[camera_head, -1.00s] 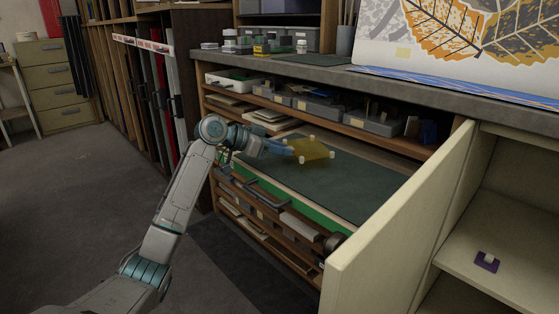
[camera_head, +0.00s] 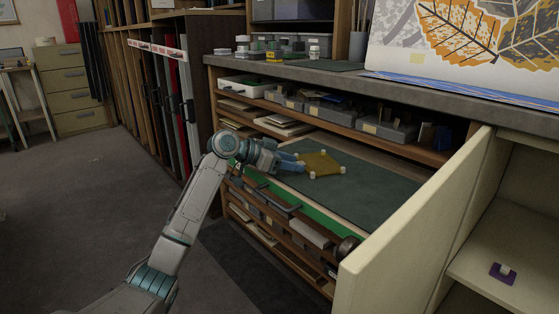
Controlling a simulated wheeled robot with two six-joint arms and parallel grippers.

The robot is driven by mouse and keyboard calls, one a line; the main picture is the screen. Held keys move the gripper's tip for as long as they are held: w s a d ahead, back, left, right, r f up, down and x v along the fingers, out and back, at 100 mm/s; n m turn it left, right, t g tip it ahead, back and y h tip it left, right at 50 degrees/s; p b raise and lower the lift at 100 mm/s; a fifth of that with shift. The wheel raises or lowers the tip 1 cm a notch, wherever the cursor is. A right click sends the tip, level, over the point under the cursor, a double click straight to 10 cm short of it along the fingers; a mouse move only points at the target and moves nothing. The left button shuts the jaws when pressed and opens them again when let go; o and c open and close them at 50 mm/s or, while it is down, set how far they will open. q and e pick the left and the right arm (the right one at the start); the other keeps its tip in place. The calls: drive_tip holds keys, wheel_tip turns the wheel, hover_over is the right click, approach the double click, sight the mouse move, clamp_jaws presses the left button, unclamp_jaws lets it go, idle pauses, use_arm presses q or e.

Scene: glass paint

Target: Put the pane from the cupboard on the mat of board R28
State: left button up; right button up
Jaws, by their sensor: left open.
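The amber pane (camera_head: 322,164), with white corner pieces, appears to lie flat on the dark green mat (camera_head: 375,195) of a pulled-out board, near its left part. My left gripper (camera_head: 299,162) is open, its blue fingers at the pane's left edge. I cannot tell whether they still touch it. The open cupboard (camera_head: 515,225) is at the right, its cream door (camera_head: 415,225) swung out toward me. A small purple piece with a white part (camera_head: 503,273) lies on its shelf. No board number is legible. My right gripper is not in view.
A grey worktop (camera_head: 330,78) with jars and a leaf picture (camera_head: 470,45) runs above the board. Grey bins (camera_head: 330,108) sit on the shelf beneath it. The cupboard door stands close to the board's right end. Open floor (camera_head: 75,200) lies at the left.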

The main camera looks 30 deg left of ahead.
use_arm(q)
drive_tip(key=p+v, duration=0.1)
drive_tip(key=v, duration=1.1)
drive_tip(key=shift+d, duration=0.15)
